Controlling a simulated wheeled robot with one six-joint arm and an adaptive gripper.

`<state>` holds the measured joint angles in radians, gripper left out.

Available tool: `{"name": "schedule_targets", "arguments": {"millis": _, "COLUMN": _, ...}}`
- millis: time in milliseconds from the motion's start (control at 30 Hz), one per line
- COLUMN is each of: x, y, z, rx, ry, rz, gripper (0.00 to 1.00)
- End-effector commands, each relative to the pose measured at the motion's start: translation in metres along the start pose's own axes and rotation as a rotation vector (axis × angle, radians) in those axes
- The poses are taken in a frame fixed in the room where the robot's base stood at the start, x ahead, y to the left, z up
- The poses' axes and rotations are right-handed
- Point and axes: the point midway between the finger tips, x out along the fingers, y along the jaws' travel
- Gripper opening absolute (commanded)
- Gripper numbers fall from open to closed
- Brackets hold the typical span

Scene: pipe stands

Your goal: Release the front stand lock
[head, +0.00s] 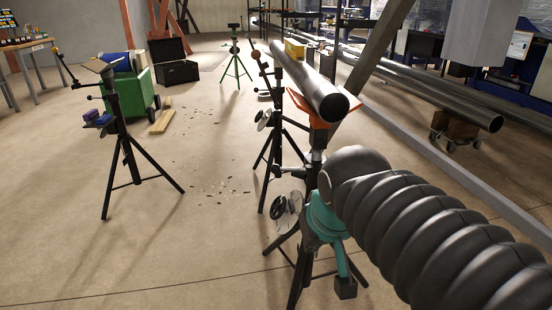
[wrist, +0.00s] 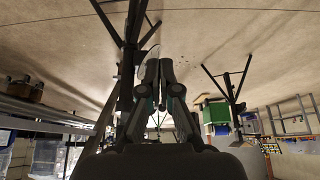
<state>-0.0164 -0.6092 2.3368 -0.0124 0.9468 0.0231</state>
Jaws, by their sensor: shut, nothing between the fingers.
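The front stand (head: 316,140) is a dark tripod with an orange V-shaped head in the head view, under the near end of a long dark pipe (head: 318,92). A pale disc with a dark knob (head: 285,212) shows low on its left side. Which part is the lock, I cannot tell. My arm covers the right of the stand. My gripper (wrist: 159,64) is shut and empty in the wrist view, its fingertips together. A dark stand post (wrist: 130,50) runs close behind the fingers there; I cannot tell whether they touch. In the head view the fingertips cannot be made out.
A second stand (head: 277,125) holds the pipe farther back. Another tripod (head: 122,135) stands at the left, with a green cart (head: 130,88) behind it. More pipe (head: 440,92) lies at the right. The floor between the left tripod and the pipe is mostly clear, with small scraps.

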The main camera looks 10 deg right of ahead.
Motion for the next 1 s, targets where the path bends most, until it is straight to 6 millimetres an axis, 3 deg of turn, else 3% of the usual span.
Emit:
{"name": "schedule_targets", "arguments": {"millis": 33, "x": 0.002, "y": 0.0, "z": -0.021, "rx": 0.002, "ry": -0.012, "rz": 0.002, "gripper": 0.0}}
{"name": "schedule_targets", "arguments": {"millis": 200, "x": 0.007, "y": 0.0, "z": -0.09, "rx": 0.01, "ry": -0.045, "rz": 0.011, "gripper": 0.0}}
{"name": "schedule_targets", "arguments": {"millis": 667, "x": 0.057, "y": -0.004, "z": -0.261, "rx": 0.055, "ry": -0.118, "rz": 0.044, "gripper": 0.0}}
{"name": "schedule_targets", "arguments": {"millis": 800, "x": 0.046, "y": -0.004, "z": -0.3, "rx": 0.1, "ry": -0.121, "rz": 0.062, "gripper": 0.0}}
{"name": "schedule_targets", "arguments": {"millis": 1000, "x": 0.015, "y": -0.001, "z": -0.341, "rx": 0.188, "ry": -0.118, "rz": 0.091, "gripper": 0.0}}
